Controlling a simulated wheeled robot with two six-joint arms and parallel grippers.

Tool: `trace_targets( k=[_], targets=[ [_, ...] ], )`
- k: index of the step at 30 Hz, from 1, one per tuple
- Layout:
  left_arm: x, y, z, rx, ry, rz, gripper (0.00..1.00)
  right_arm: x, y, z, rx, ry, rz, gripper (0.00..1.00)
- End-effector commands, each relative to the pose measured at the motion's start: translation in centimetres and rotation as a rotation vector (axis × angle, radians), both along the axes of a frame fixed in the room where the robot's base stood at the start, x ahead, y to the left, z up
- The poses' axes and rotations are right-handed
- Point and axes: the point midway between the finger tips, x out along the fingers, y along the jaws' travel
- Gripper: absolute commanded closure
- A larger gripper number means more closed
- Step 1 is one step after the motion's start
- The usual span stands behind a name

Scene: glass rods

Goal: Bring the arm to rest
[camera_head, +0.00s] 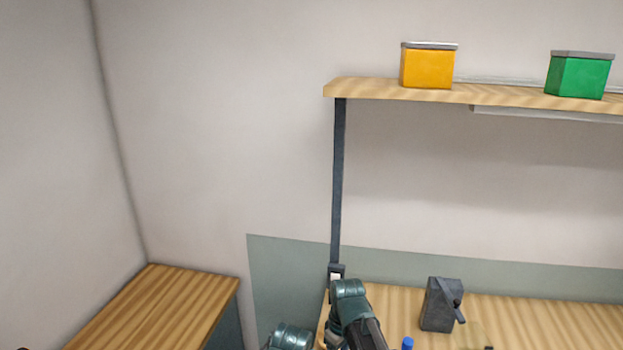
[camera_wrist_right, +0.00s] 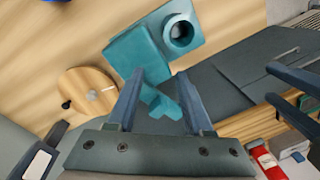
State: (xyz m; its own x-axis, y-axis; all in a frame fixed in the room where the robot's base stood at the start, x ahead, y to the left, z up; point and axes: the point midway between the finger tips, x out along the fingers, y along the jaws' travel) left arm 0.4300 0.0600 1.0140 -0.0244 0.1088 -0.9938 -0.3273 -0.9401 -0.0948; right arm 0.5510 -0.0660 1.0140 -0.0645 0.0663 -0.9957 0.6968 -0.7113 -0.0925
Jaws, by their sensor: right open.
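My right gripper (camera_wrist_right: 160,72) is open in the right wrist view, its two dark blue fingers apart with nothing held between them. A teal part (camera_wrist_right: 150,48) with a round socket shows beyond the fingertips; I cannot tell what it is. Two dark prongs (camera_wrist_right: 290,95) reach in from the right edge; they look like gripper fingers, but I cannot be sure they are my left gripper. In the head view, dark teal arm links of mine (camera_head: 349,305) show at the bottom, and no fingertips are visible there.
A shelf (camera_head: 365,88) carries a yellow box (camera_head: 427,68) and a green box (camera_head: 579,76). A dark grey container (camera_head: 437,304) stands on the wooden table (camera_head: 545,318) below, with a blue cap (camera_head: 408,343) nearby. Another wooden surface (camera_head: 160,308) is at left. A round wooden piece (camera_wrist_right: 88,95) shows in the wrist view.

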Motion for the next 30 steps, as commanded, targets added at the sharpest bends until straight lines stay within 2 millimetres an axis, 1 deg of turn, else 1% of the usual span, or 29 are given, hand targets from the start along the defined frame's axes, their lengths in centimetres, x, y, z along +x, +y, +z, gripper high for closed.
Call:
trace_targets(
  k=[1,3,6,9,12,14,30],
  targets=[
    [0.0,0.0,-0.5,0.000,0.000,0.000,0.46,-3.7,0.4,-0.6,-0.037,0.001,-0.066,0.49],
    [0.0,0.0,-0.8,0.000,0.000,0.000,0.46,-6.4,0.6,-0.9,-0.085,-0.005,-0.169,0.49],
    [0.0,0.0,-1.1,0.000,0.000,0.000,0.46,-9.4,0.6,-1.1,-0.138,-0.020,-0.291,0.49],
    [0.0,0.0,-1.3,0.000,0.000,0.001,0.46,-11.2,0.6,-1.3,-0.171,-0.036,-0.374,0.49],
    [0.0,0.0,-1.3,0.000,0.000,0.001,0.46,-12.0,0.5,-1.3,-0.188,-0.046,-0.422,0.49],
    [0.0,0.0,-1.3,0.000,0.000,0.001,0.46,-12.2,0.5,-1.3,-0.192,-0.049,-0.435,0.49],
    [0.0,0.0,-1.3,0.000,0.000,0.000,0.46,-12.1,0.5,-1.3,-0.193,-0.049,-0.440,0.49]
  ],
)
